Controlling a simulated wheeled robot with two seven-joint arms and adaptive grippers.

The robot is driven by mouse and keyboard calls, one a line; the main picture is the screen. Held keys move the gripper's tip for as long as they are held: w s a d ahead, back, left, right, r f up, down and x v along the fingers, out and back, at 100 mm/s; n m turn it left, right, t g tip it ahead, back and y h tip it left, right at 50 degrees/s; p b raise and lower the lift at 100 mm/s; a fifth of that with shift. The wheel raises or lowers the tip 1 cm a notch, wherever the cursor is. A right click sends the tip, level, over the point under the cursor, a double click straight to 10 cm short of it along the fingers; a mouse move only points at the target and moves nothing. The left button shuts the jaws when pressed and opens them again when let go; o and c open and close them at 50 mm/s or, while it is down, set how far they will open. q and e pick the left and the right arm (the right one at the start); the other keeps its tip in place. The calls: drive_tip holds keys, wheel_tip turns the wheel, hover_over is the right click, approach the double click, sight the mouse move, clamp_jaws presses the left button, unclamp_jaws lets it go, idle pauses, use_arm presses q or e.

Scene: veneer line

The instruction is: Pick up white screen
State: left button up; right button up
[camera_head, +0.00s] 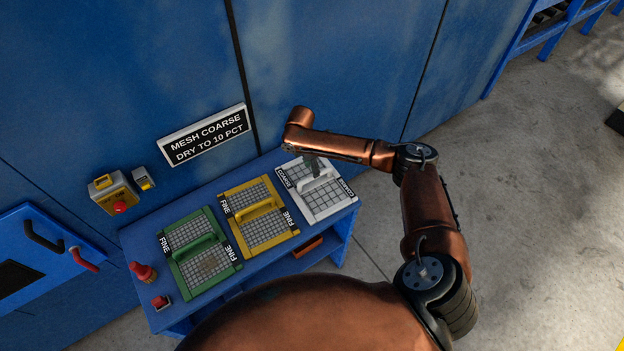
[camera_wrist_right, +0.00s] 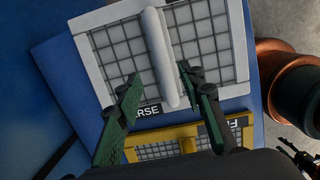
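The white screen (camera_head: 327,203), a square mesh frame with a raised bar handle and black "COARSE" labels, lies at the right end of the blue bench. My right gripper (camera_head: 312,168) is above it, partly hidden by the arm. In the right wrist view, the white screen (camera_wrist_right: 214,40) fills the upper middle, and its handle (camera_wrist_right: 158,50) runs between the two green fingers of the right gripper (camera_wrist_right: 158,76). The fingers are apart, one on each side of the handle, with gaps visible. I cannot tell their exact height over it. My left gripper is not in view.
A yellow "FINE" screen (camera_head: 262,232) lies beside the white one, and a green "FINE" screen (camera_head: 187,238) farther left. Red knobs (camera_head: 143,271) stand at the bench's (camera_head: 146,240) left end. A sign (camera_head: 205,135) reads "MESH COARSE DRY TO 10 PCT".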

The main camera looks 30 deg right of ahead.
drive_tip(key=f, duration=0.2)
drive_tip(key=d+f, duration=0.1)
drive_tip(key=f, duration=0.1)
drive_tip(key=shift+s+p, duration=0.2)
drive_tip(key=shift+p, duration=0.15)
drive_tip(key=shift+d+f, duration=0.2)
drive_tip(key=shift+f, duration=1)
drive_tip(key=c, duration=0.7)
clamp_jaws()
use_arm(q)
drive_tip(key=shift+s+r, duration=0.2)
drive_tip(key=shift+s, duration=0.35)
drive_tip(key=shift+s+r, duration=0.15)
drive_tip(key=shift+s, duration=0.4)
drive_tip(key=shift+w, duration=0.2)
